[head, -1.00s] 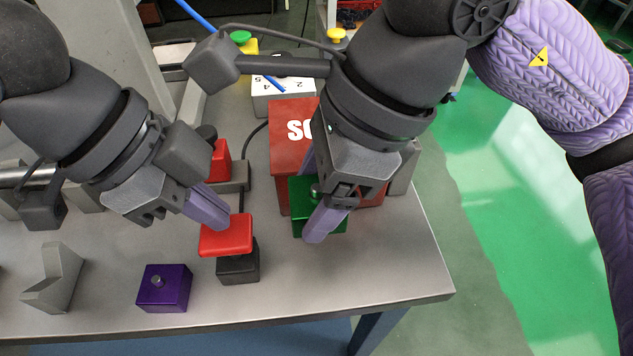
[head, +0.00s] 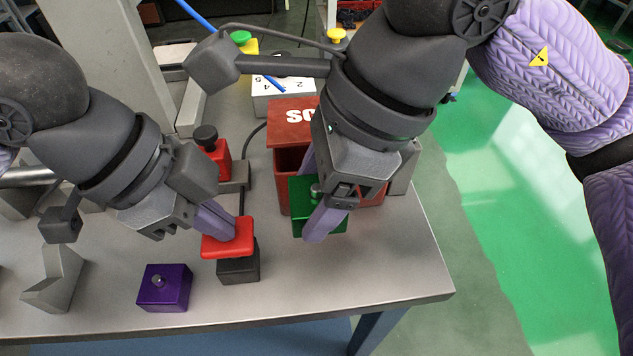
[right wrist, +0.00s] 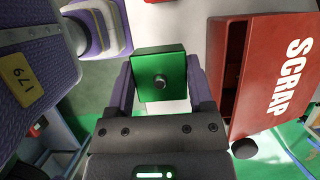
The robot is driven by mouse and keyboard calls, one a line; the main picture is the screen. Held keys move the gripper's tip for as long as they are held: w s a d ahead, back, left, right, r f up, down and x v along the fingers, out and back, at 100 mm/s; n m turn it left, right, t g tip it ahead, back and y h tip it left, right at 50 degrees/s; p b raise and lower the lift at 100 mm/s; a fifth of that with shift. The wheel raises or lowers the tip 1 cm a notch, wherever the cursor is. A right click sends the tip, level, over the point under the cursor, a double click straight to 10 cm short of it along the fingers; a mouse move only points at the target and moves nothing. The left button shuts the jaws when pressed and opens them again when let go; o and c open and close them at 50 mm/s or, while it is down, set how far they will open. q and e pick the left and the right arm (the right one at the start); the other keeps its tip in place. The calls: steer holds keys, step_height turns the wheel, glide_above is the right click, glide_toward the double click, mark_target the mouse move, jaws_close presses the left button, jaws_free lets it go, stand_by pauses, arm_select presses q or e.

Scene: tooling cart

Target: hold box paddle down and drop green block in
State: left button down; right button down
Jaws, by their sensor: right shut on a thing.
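The red box (head: 283,190) has its lid (head: 292,130) tipped up, and a dark opening shows under it. In the right wrist view its lid (right wrist: 285,75) reads SCRAP, with the opening on its left side. My right gripper (head: 312,198) is shut on the green block (head: 332,222), which has a small knob on top. It holds the block in front of the box, outside the opening. The block also shows between the fingers in the right wrist view (right wrist: 160,68). My left gripper (head: 217,226) looks shut, its fingertips on the red paddle (head: 228,246) above a black base (head: 238,268).
A purple block (head: 165,288) with a knob sits left of the paddle. A grey angled block (head: 58,280) stands further left. A red part with a black knob (head: 206,134) stands behind the left gripper. The table's front right corner is clear.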

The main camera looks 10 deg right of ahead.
mark_target(297, 124)
arm_select(q)
steer(key=shift+f, duration=1.4)
arm_select(e)
steer(key=shift+w+f, duration=0.15)
steer(key=shift+w, duration=2.9)
steer(key=shift+w+f, duration=0.15)
steer(key=shift+w, duration=2.85)
